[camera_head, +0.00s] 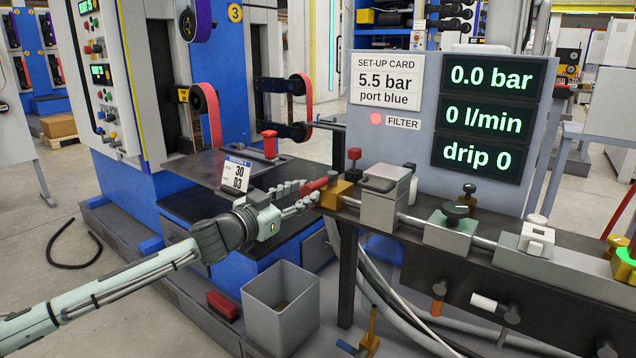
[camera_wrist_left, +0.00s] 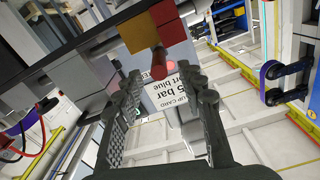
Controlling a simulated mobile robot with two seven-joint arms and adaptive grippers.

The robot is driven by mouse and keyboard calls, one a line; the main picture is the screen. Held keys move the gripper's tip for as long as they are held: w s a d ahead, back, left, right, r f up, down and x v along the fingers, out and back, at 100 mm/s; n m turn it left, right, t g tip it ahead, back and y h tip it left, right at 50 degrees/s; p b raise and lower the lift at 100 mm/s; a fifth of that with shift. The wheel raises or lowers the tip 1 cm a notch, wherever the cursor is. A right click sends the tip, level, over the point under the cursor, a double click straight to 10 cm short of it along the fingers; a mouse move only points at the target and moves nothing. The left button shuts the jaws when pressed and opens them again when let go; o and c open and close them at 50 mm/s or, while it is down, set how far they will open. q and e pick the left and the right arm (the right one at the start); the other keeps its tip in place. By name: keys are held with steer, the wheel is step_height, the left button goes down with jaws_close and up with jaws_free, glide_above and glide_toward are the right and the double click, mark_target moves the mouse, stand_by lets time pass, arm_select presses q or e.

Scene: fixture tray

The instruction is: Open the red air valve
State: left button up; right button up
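The red air valve is a brass block (camera_head: 337,194) with a red lever (camera_head: 316,185), at the left end of the pipe line on the bench. The lever points left, toward my left gripper (camera_head: 306,194). In the left wrist view the red lever (camera_wrist_left: 160,64) lies between the fingertips of my left gripper (camera_wrist_left: 163,80), below the brass block (camera_wrist_left: 172,36). The fingers are wide apart, with visible gaps to the lever on both sides. The display (camera_head: 491,78) reads 0.0 bar, 0 l/min and drip 0. My right gripper is not in view.
A grey filter block (camera_head: 383,205) and more fittings stand right of the valve. A set-up card (camera_head: 388,81) reads 5.5 bar, port blue. A number card (camera_head: 236,176) stands left, and a grey bin (camera_head: 281,308) is below.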

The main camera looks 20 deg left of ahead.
mark_target(307, 190)
arm_select(q)
steer(key=x, duration=0.5)
steer(key=shift+s, duration=0.1)
jaws_close()
